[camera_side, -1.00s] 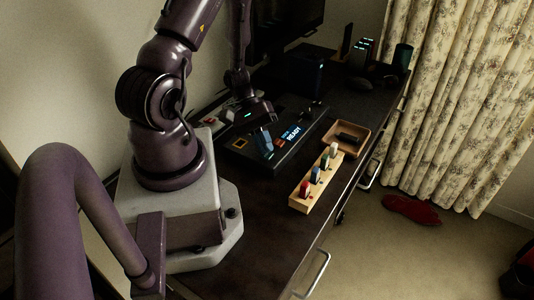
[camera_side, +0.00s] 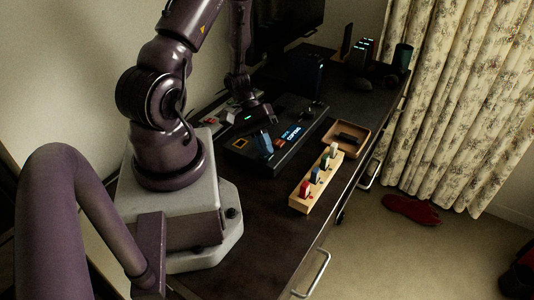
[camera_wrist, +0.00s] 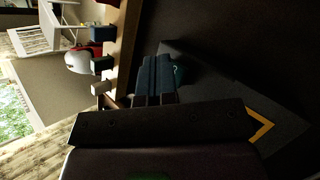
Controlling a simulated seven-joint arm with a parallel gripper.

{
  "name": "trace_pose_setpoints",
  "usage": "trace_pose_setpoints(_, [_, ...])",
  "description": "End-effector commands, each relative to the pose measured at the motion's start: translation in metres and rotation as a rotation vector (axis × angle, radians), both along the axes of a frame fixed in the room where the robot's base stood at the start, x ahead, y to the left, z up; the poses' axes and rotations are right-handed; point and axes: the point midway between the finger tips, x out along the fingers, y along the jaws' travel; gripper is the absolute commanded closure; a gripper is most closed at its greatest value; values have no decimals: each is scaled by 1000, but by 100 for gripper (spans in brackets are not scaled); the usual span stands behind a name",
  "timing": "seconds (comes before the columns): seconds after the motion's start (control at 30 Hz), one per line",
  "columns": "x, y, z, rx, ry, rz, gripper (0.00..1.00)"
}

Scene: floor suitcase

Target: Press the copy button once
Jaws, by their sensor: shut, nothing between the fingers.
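A dark control panel (camera_side: 265,166) lies on the desk, with a lit display (camera_side: 292,132) whose text appears to read "COPYING". A small orange mark (camera_side: 281,143) shows beside the display. My gripper (camera_side: 265,151) points down at the panel, left of the display, with its fingers closed together. In the wrist view the shut fingers (camera_wrist: 157,68) are over the dark panel surface, with a small teal glow (camera_wrist: 179,74) beside them. The copy button itself cannot be made out; the fingers may cover it. I cannot tell whether the fingertips touch the panel.
A wooden rack (camera_side: 300,205) with several coloured pieces stands in front of the panel. A wooden tray (camera_side: 357,150) holding a dark item is to the right. A dark box (camera_side: 304,76), a mouse and a cup are farther back. The desk's near right surface is clear.

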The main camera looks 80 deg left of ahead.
Motion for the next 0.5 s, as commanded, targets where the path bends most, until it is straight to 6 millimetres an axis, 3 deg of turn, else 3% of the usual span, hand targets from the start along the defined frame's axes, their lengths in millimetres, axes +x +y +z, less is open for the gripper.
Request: trace_pose_setpoints(0.5, [0,0,16,0,0,0,100])
